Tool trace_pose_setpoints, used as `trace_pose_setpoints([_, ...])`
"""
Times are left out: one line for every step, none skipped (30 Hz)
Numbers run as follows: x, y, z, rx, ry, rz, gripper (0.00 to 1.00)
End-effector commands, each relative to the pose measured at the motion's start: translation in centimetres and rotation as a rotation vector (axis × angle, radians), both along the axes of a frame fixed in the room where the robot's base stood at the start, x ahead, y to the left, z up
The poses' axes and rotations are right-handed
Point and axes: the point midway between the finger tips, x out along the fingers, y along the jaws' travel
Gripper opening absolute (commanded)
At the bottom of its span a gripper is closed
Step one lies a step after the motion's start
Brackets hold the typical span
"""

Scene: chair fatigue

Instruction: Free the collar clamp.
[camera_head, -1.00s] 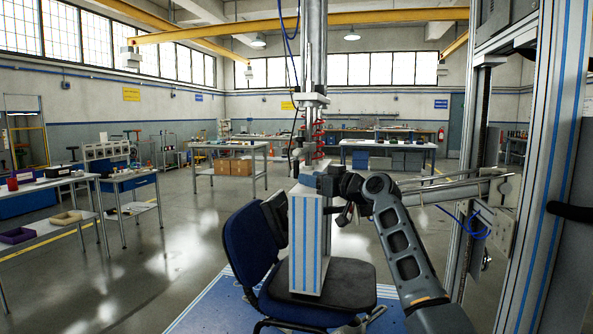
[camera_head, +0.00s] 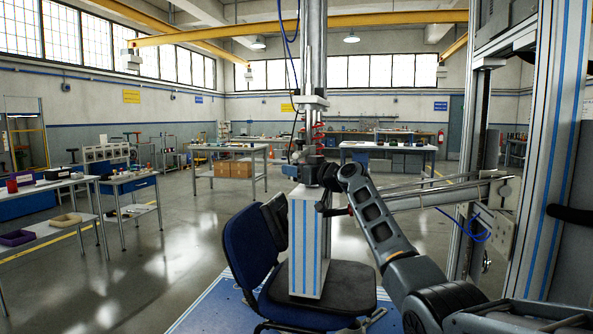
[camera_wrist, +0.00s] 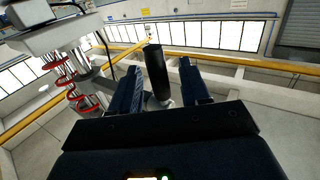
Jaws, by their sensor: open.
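My gripper (camera_head: 303,171) is beside the vertical metal column, just above the white and blue block on the chair seat. In the wrist view its two dark blue fingers (camera_wrist: 159,70) are apart. A black cylindrical handle (camera_wrist: 158,76) with a silvery base shows between the fingers, with a gap on each side; I cannot tell how near it is in depth. It looks like the clamp's lever. Red ring-shaped parts (camera_wrist: 76,84) on a metal fixture are at the left of the wrist view; they also show on the column. The collar itself is not clearly visible.
A blue and black chair (camera_head: 252,250) stands on a blue platform (camera_head: 205,312) under the column (camera_head: 313,60). A metal frame upright (camera_head: 550,180) rises at the right. Workbenches (camera_head: 228,148) stand behind, with open floor at the left.

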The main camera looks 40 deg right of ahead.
Motion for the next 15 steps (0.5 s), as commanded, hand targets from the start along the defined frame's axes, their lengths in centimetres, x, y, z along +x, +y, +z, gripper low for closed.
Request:
trace_pose_setpoints([0.03, 0.01, -0.02, 0.0, 0.0, 0.0, 0.46])
trace_pose_setpoints([0.03, 0.01, -0.02, 0.0, 0.0, 0.0, 0.46])
trace_pose_setpoints([0.02, 0.01, -0.02, 0.0, 0.0, 0.0, 0.46])
trace_pose_setpoints([0.02, 0.0, -0.02, 0.0, 0.0, 0.0, 0.46])
trace_pose_setpoints([0.02, 0.0, -0.02, 0.0, 0.0, 0.0, 0.46])
trace_pose_setpoints([0.01, 0.0, -0.02, 0.0, 0.0, 0.0, 0.46])
trace_pose_setpoints([0.01, 0.0, -0.02, 0.0, 0.0, 0.0, 0.43])
trace_pose_setpoints([0.01, 0.0, -0.02, 0.0, 0.0, 0.0, 0.4])
trace_pose_setpoints([0.0, 0.0, -0.02, 0.0, 0.0, 0.0, 0.36])
trace_pose_setpoints([0.0, -0.01, -0.02, 0.0, 0.0, 0.0, 0.34])
trace_pose_setpoints([0.0, -0.01, -0.02, 0.0, 0.0, 0.0, 0.31])
trace_pose_setpoints([0.0, -0.01, -0.02, 0.0, 0.0, 0.0, 0.27])
trace_pose_setpoints([0.0, -0.01, -0.02, 0.0, 0.0, 0.0, 0.24])
trace_pose_setpoints([0.0, -0.01, -0.02, -0.001, 0.0, 0.0, 0.21])
trace_pose_setpoints([-0.01, 0.0, -0.02, 0.0, 0.0, 0.0, 0.17])
